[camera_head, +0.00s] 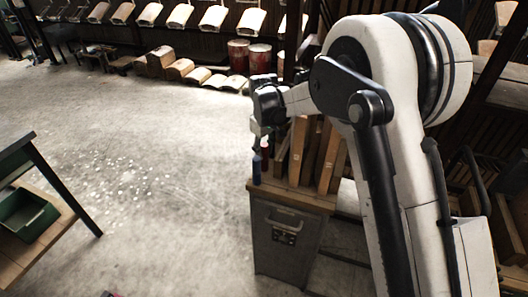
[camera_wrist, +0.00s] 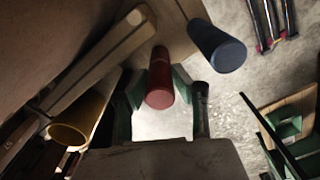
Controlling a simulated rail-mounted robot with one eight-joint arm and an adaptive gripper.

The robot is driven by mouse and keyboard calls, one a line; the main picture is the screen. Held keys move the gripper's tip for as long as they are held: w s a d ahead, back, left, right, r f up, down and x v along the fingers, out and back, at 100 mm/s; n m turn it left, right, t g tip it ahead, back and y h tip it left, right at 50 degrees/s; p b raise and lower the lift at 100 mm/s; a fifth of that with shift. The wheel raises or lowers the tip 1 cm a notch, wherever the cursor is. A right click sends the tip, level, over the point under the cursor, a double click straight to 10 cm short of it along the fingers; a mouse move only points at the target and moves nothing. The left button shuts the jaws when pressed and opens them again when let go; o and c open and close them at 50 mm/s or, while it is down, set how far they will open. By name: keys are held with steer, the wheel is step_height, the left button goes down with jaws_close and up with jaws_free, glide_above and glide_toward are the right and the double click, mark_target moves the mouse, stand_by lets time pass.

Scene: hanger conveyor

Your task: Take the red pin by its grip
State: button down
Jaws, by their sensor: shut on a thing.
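The red pin (camera_wrist: 159,78) stands between the two green-padded fingers of my gripper (camera_wrist: 158,88) in the wrist view. My gripper is shut on it, with the fingers on either side near its close end. In the head view the red pin (camera_head: 264,150) shows as a small red patch just below my gripper (camera_head: 262,130). The pin's far end meets a wooden surface in the wrist view. In the head view the fingers are too small to make out clearly.
A blue pin (camera_wrist: 217,47) stands close right of the red one; a yellow pin (camera_wrist: 77,122) is at lower left. Wooden boards (camera_head: 325,155) stand on the cabinet (camera_head: 287,238). A green bin (camera_head: 27,217) sits on a bench at left. Open floor lies between.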

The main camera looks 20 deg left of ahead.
step_height(320, 180, up, 18)
stand_by(0.6)
